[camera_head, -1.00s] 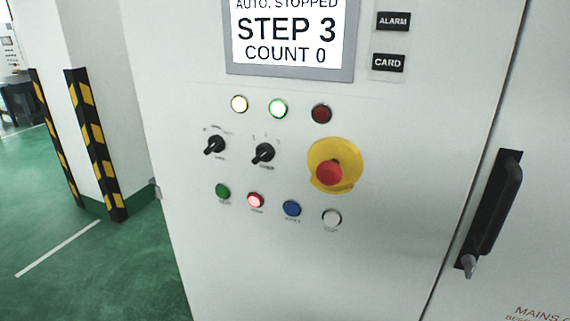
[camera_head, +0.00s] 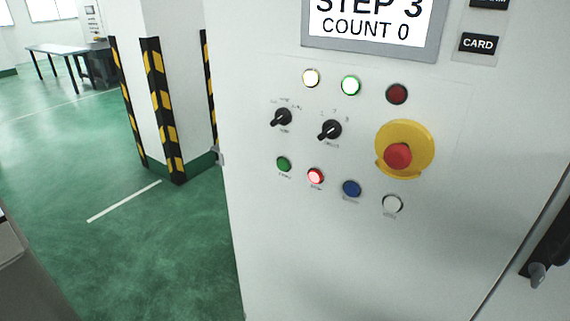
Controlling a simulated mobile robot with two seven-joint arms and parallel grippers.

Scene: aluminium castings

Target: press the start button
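The control cabinet (camera_head: 350,260) stands close in front of me. Its lower button row has a green button (camera_head: 284,164) at the left, probably the start button, though its small label is too blurred to read. Beside it are a lit red button (camera_head: 316,176), a blue button (camera_head: 352,188) and a white button (camera_head: 392,204). The display (camera_head: 370,22) reads STEP 3, COUNT 0. Neither of my grippers is in view.
A red emergency stop (camera_head: 398,156) on a yellow plate and two black selector switches (camera_head: 329,130) stick out near the buttons. White and green lamps (camera_head: 350,86) are lit above; the red lamp (camera_head: 397,94) looks dark. A striped pillar (camera_head: 165,110) stands left beyond open green floor.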

